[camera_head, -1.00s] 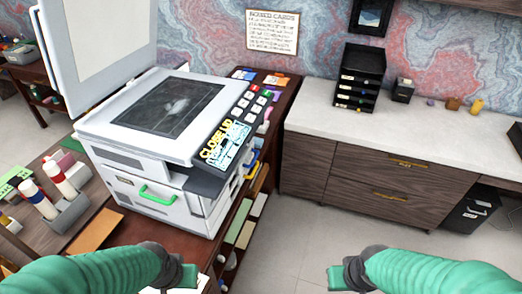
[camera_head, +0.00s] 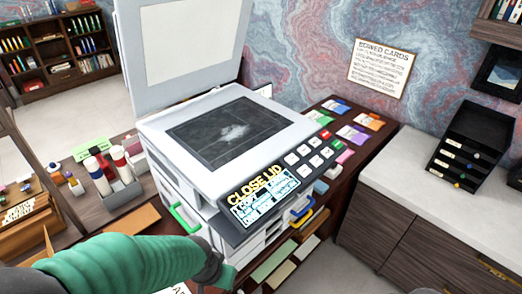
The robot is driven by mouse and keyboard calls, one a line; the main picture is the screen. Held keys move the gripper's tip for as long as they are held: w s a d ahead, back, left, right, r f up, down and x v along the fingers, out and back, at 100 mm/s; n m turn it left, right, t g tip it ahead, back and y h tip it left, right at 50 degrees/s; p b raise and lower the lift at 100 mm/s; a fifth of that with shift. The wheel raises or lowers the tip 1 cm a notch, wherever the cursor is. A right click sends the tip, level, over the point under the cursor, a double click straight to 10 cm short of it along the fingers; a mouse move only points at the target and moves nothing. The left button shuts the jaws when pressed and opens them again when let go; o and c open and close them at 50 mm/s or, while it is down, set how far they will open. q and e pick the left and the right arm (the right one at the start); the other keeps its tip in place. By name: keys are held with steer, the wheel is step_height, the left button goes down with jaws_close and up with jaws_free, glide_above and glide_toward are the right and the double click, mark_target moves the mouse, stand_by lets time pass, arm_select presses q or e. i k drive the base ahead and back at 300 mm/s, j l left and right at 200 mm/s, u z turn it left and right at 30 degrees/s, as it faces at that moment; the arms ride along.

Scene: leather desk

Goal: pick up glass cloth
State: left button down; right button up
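I cannot make out the glass cloth for certain. A copier (camera_head: 190,128) stands in the middle with its lid (camera_head: 195,45) raised. A pale smudge (camera_head: 236,131) shows on its dark scanner glass (camera_head: 205,140). Small items, one whitish (camera_head: 333,172) and one pink (camera_head: 345,156), lie on the dark desk right of the copier, too small to identify. My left gripper (camera_head: 222,274) is low in front of the copier, apart from these items. Its fingers are partly cut off and turned away, so its opening is unclear. My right gripper is out of view.
The copier panel (camera_head: 265,195) reads "CLOSE LID". Coloured cards (camera_head: 352,133) lie on the desk behind it. Bottles in a grey holder (camera_head: 122,190) stand at left. A black drawer organiser (camera_head: 470,145) is on the pale counter (camera_head: 415,165) at right.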

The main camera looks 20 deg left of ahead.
mark_target(321, 187)
steer(key=i+l+u, duration=0.15)
steer(key=u, duration=0.3)
steer(key=l+u, duration=0.4)
steer(key=i+l+u, duration=0.1)
steer(key=u, duration=0.35)
steer(key=l+u, duration=0.65)
steer(key=l, duration=1.4)
steer(key=i+l+u, duration=0.1)
steer(key=l+u, duration=0.15)
steer(key=l, duration=0.15)
steer(key=l+u, duration=0.25)
steer(key=l, duration=0.15)
